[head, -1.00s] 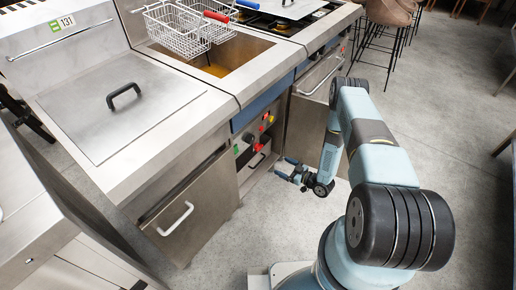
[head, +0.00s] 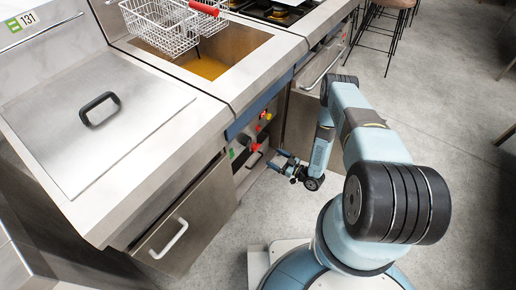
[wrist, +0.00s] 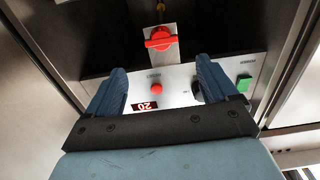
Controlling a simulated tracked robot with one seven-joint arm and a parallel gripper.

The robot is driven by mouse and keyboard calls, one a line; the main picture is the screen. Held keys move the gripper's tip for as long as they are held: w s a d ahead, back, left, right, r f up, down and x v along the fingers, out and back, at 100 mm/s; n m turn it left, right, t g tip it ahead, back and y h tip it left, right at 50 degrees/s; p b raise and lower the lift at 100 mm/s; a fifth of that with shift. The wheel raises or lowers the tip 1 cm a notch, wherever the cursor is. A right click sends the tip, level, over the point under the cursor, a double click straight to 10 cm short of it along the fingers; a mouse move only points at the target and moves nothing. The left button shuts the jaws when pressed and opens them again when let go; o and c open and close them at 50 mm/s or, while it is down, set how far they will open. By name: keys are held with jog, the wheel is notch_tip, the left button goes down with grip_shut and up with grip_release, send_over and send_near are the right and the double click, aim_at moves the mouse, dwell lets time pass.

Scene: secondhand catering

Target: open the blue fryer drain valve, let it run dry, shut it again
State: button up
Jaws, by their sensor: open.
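The fryer with the blue strip (head: 258,108) has an open basin (head: 208,68) holding amber oil. Below it, an open cabinet shows a control panel (wrist: 178,95). In the wrist view a red valve handle (wrist: 160,39) sits crosswise on a metal plate, beyond the panel. Small red and yellow parts show in the cabinet in the head view, too small to tell apart. My gripper (head: 280,164) is open and empty in front of the cabinet. In the wrist view its blue fingers (wrist: 158,88) are spread, apart from the handle.
Wire baskets (head: 165,28) hang over the basin.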

aim_at(256, 147)
jog(key=x, duration=1)
jog(key=shift+w+a, duration=0.2)
jog(key=shift+a, duration=0.1)
jog(key=shift+c, duration=0.3)
jog(key=c, duration=1)
